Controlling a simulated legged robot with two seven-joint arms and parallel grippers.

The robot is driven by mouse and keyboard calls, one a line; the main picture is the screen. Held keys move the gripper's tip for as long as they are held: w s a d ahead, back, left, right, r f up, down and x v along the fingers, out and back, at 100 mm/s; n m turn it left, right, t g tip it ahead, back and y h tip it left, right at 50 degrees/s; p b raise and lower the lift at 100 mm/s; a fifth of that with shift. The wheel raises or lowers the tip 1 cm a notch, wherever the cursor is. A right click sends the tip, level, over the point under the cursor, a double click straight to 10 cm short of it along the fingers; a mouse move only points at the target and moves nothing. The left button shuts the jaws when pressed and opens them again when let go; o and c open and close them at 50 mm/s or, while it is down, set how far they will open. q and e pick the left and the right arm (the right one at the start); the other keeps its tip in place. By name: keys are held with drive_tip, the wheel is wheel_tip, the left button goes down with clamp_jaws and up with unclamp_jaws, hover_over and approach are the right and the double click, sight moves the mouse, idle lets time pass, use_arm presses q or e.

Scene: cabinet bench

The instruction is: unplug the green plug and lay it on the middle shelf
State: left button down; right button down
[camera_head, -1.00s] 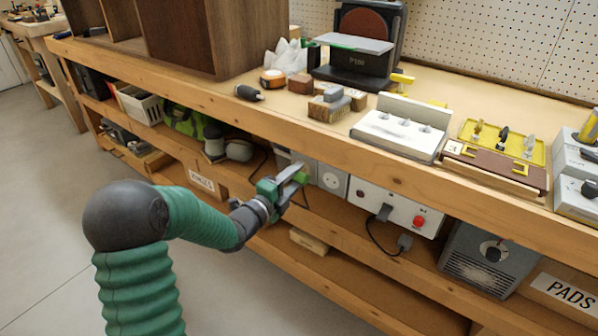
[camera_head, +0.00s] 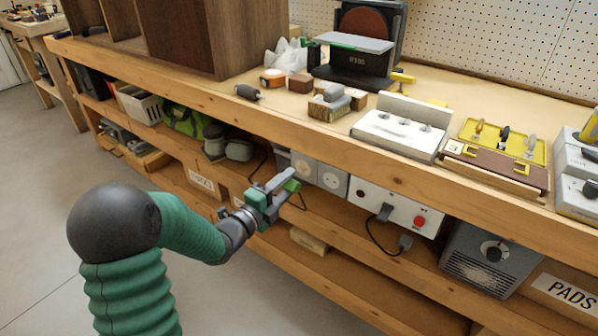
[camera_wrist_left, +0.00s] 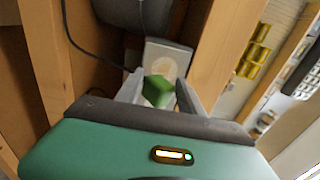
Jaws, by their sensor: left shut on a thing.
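The green plug (camera_head: 292,186) is between the fingers of my left gripper (camera_head: 284,183), in front of the wall-type sockets under the bench top. In the left wrist view the green plug (camera_wrist_left: 158,90) sits between the two grey fingers, with a pale socket plate (camera_wrist_left: 168,62) behind it. A socket face (camera_head: 304,166) shows uncovered just beyond the plug, which appears apart from it. The middle shelf (camera_head: 345,224) runs below the sockets; its front edge is seen right of the gripper. My right gripper is not in view.
A second round socket (camera_head: 331,180) and a white box with a red button (camera_head: 395,210) stand to the right. A dark cord hangs near the gripper. A wooden block (camera_head: 308,240) lies on the lower shelf. Grey ear defenders (camera_head: 238,150) lie to the left.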

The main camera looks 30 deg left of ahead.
use_arm(q)
drive_tip(key=shift+s, duration=1)
wheel_tip(320, 180, down, 15)
drive_tip(key=b, duration=1.4)
drive_tip(key=shift+w+r, duration=0.1)
drive_tip(key=shift+w, duration=0.05)
drive_tip(key=b, duration=0.1)
hover_over(316, 209)
drive_tip(key=shift+a, duration=0.15)
idle(2.1)
drive_tip(key=shift+f, duration=1.4)
